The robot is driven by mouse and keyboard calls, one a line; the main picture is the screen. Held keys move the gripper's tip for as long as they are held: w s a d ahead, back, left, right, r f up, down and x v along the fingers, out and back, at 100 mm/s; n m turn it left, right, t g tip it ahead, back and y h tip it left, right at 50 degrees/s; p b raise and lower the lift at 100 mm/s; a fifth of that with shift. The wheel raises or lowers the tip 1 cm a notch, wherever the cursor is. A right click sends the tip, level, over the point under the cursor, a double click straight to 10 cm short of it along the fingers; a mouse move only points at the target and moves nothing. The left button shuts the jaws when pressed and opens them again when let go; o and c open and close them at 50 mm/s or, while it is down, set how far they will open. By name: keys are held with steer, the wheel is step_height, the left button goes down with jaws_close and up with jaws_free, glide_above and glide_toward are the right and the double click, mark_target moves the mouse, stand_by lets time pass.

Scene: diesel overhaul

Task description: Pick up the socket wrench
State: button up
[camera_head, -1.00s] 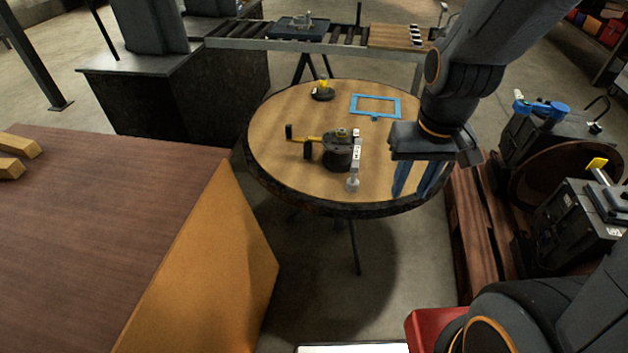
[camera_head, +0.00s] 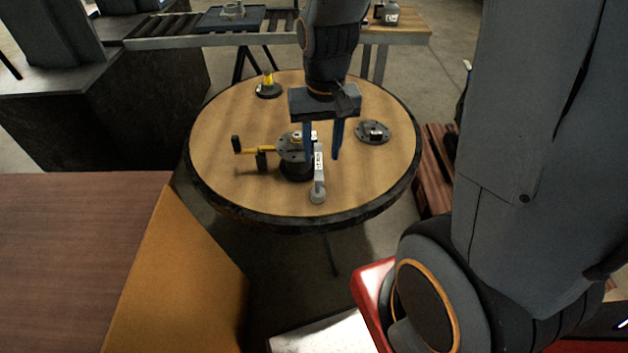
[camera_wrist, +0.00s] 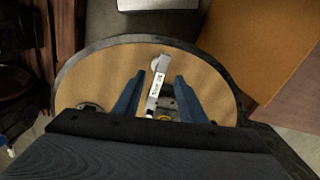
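The socket wrench (camera_head: 318,178) is a silver-grey bar with a white label and a round head. It lies with its far part against a dark round assembly (camera_head: 297,168) on the round wooden table (camera_head: 225,120), its round head towards the table's near edge. My gripper (camera_head: 321,156) is open above the table, pointing down. In the wrist view the wrench (camera_wrist: 155,88) appears between the two blue fingers (camera_wrist: 160,77), with a gap on each side. I cannot tell whether the fingertips are down at its height. The gripper partly covers the wrench's far end.
A dark flange disc (camera_head: 374,132) lies to the right, and a small yellow-topped part (camera_head: 268,86) stands at the back left. A brown bench (camera_head: 70,250) is at the near left. The table's left part is clear.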

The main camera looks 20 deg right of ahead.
mark_target(316, 161)
steer(key=shift+m+g, duration=0.3)
steer(key=shift+m, duration=0.5)
steer(key=w+f, duration=0.1)
steer(key=f, duration=0.1)
steer(key=w+f+b, duration=0.1)
steer(key=w+f, duration=0.1)
steer(key=shift+w+f, duration=0.15)
steer(key=shift+w, duration=0.15)
steer(key=shift+w+f, duration=0.1)
steer(key=shift+f, duration=0.15)
steer(key=shift+d+f+p, duration=0.2)
steer(key=shift+f+p, duration=0.15)
steer(key=shift+f, duration=1.5)
steer(key=shift+d+f+p, duration=0.15)
steer(key=shift+f+p, duration=0.15)
steer(key=shift+f, duration=1.55)
jaws_close()
